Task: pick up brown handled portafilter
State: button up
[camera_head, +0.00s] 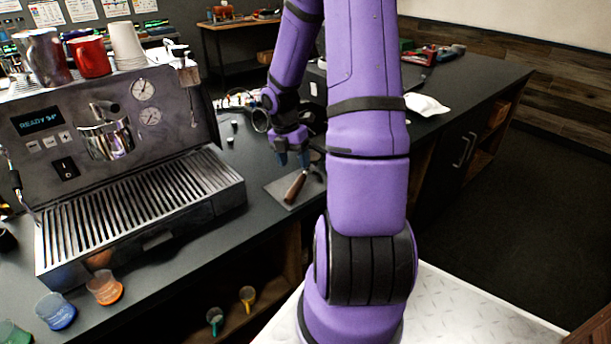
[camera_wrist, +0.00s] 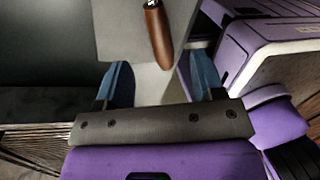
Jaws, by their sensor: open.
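The brown handled portafilter (camera_head: 295,186) lies on a grey mat (camera_head: 274,188) on the dark counter, to the right of the espresso machine. In the wrist view its brown handle (camera_wrist: 158,36) points down toward the space between my fingers, and its metal head is cut off at the top edge. My gripper (camera_head: 293,160) is just above and beyond the handle in the head view, partly in front of the scene near the portafilter. In the wrist view the blue fingers of my gripper (camera_wrist: 163,84) are spread apart, with nothing between them.
The espresso machine (camera_head: 130,160) fills the left of the counter, with cups (camera_head: 90,57) on top. A white cloth-like thing (camera_head: 426,104) lies on the counter to the right of my arm.

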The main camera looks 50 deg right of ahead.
aim_at(299, 178)
jog(key=shift+s+d+f, duration=0.15)
jog(key=shift+s+f, duration=0.05)
jog(key=shift+f, duration=1.05)
jog(key=shift+s+d+f, duration=0.15)
jog(key=shift+s+f, duration=0.05)
jog(key=shift+f, duration=1)
jog(key=shift+s+d+f, duration=0.15)
jog(key=shift+s+f, duration=0.05)
jog(key=shift+f, duration=1.05)
jog(key=shift+c, duration=0.3)
grip_shut()
